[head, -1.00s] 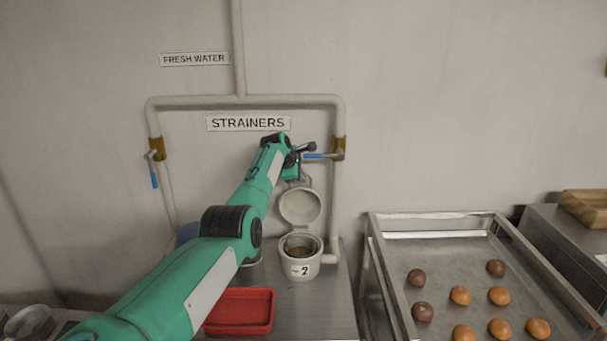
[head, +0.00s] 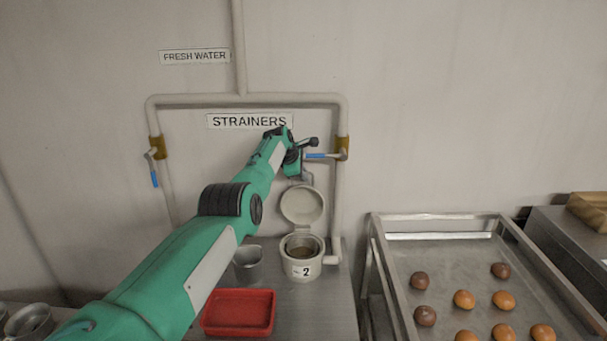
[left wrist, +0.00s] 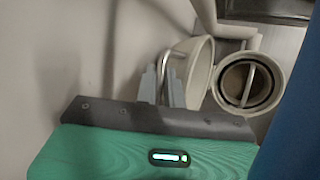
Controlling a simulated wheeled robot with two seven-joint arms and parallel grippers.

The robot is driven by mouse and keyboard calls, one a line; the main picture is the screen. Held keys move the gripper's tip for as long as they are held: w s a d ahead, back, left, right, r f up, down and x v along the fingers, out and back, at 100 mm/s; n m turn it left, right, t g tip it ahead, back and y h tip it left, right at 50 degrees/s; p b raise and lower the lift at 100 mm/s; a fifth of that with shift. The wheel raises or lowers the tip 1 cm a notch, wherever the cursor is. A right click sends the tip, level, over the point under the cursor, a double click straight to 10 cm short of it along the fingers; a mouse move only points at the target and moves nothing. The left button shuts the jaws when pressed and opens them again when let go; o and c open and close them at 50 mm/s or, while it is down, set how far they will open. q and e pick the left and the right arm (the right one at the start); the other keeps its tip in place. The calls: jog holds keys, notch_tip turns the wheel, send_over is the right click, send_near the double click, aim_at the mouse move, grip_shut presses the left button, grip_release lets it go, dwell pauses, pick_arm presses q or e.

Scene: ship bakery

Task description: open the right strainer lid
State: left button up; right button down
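The right strainer (head: 302,268), a pale pot marked 2, stands on the counter. Its round lid (head: 302,205) is swung up, leaning back near upright at the rear of the pot. In the left wrist view the open strainer mouth (left wrist: 247,84) shows a bar across a dark inside, and the raised lid (left wrist: 198,65) has a metal loop handle (left wrist: 166,68). My left gripper (left wrist: 163,84) has its two grey fingers at this handle, one on each side of a leg of it. Whether they press on it is unclear. My right gripper is out of view.
A metal cup (head: 248,264) and a red tray (head: 238,313) are on the counter, beside my left arm. A pipe with a blue-handled valve (head: 318,156) runs just right of the gripper. A metal tray (head: 440,237) with several buns is at right.

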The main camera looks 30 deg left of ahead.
pick_arm(q)
jog(key=o, duration=0.4)
jog(key=shift+a+f, duration=0.1)
jog(key=shift+f, duration=0.1)
jog(key=shift+r, duration=0.2)
jog(key=shift+s+a+r+p, duration=0.1)
jog(key=shift+s+r+p, duration=0.2)
jog(key=shift+r+p, duration=0.2)
jog(key=shift+v, duration=0.85)
jog(key=b+v, duration=0.3)
jog(key=v, duration=0.7)
jog(key=shift+s+r+b, duration=0.25)
jog(key=shift+b, duration=0.15)
jog(key=shift+f, duration=0.1)
